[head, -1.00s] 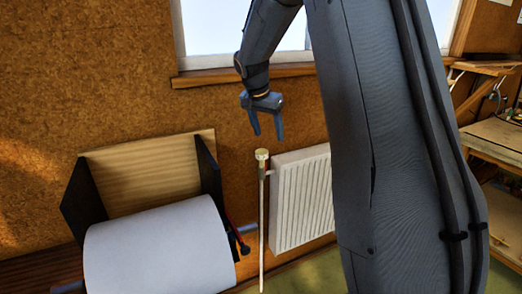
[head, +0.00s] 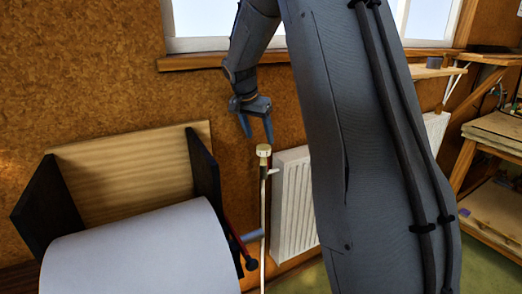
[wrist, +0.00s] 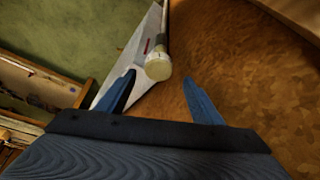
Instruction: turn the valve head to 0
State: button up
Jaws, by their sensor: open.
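The valve head (head: 264,151) is a small cream cap on top of a thin upright pipe (head: 263,225), beside the left end of the white radiator (head: 293,203). In the wrist view the valve head (wrist: 158,66) shows its pale round end between and beyond my fingertips, with a reddish mark near it on the radiator side. My gripper (head: 258,138) points down just above the valve head and slightly left of it in the head view. Its two fingers (wrist: 159,78) are apart with nothing between them. No numbers on the valve head are readable.
A large white paper roll (head: 140,255) on a wooden stand with dark side boards (head: 207,175) stands to the left, with a red lever (head: 240,248) near the pipe. The window sill (head: 195,61) runs above. Wooden shelves (head: 490,205) are at the right.

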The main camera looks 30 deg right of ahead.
aim_at(264, 146)
jog(key=shift+p+x, duration=1.05)
jog(key=shift+x, duration=2.5)
jog(key=shift+d, duration=0.15)
jog(key=c, duration=1.1)
jog(key=shift+o, duration=0.2)
jog(key=shift+r, duration=0.1)
